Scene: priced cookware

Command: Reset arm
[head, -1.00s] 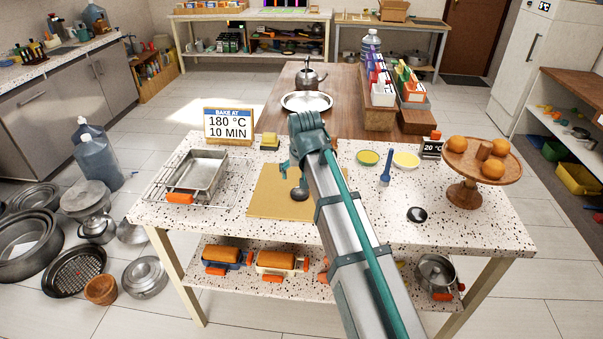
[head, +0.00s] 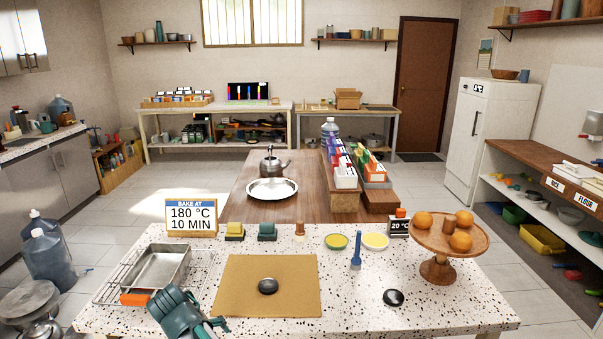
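My gripper (head: 210,328) is low in the head view, left of centre, at the near edge of the speckled table. Its teal housing and part of the fingers show; the rest of my arm is out of the frame. I see nothing held, but the fingertips are too small and cut off to tell whether they are open or shut. It appears in front of the metal baking pan (head: 157,265) and left of the tan mat (head: 240,300). A dark round knob-like thing (head: 268,286) lies on the mat.
The speckled table (head: 350,310) also bears a wooden stand (head: 438,268) with oranges, a blue brush (head: 356,250), a black round thing (head: 393,297), small bowls (head: 336,241) and a bake sign (head: 191,217).

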